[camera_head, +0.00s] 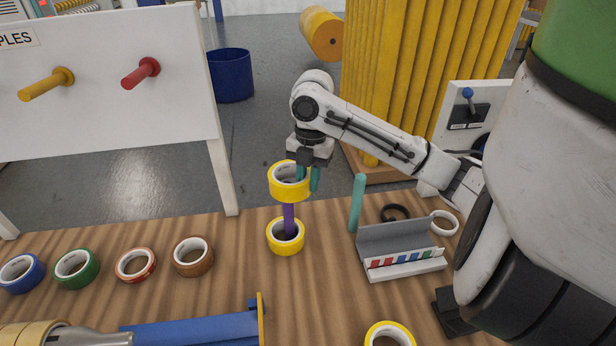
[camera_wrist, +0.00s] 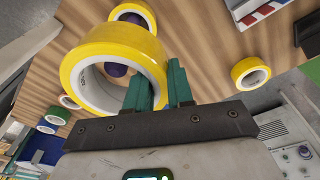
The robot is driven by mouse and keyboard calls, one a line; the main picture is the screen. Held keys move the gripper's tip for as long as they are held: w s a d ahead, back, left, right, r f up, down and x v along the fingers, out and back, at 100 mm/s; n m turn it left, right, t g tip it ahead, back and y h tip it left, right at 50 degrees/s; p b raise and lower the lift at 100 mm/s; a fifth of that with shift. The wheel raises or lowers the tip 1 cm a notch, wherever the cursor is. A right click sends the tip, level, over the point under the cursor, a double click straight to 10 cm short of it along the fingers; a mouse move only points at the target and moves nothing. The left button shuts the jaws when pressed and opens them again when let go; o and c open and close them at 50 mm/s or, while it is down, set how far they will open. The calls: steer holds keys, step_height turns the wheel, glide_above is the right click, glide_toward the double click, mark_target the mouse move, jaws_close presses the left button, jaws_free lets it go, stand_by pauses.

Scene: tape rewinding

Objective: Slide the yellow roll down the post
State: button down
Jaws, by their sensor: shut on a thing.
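My gripper (camera_head: 307,177) is shut on the wall of a yellow roll (camera_head: 288,190), one teal finger inside the ring and one outside. The held roll is at the top of the purple post (camera_head: 289,220), with post showing below it. In the wrist view, the purple post (camera_wrist: 115,70) shows through the opening of the held yellow roll (camera_wrist: 92,48). A second yellow roll (camera_head: 285,246) sits around the base of the post, apart from the held one. The post's tip is hidden in the head view.
A teal post (camera_head: 357,204) stands right of the purple one, near a grey holder (camera_head: 403,268). Blue, green, red and brown rolls (camera_head: 193,257) lie left. Another yellow roll (camera_head: 390,328) lies at the front. A blue device (camera_head: 190,330) lies front left.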

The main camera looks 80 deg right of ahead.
step_height(320, 180, down, 8)
steer(key=b, duration=0.5)
steer(key=shift+r+b, duration=0.2)
steer(key=shift+b, duration=0.2)
steer(key=c, duration=0.9)
jaws_free()
steer(key=r, duration=0.3)
steer(key=d+r, duration=0.1)
steer(key=r, duration=0.6)
steer(key=shift+s+d+r+p, duration=0.15)
steer(key=shift+r+p, duration=0.15)
steer(key=shift+r, duration=0.1)
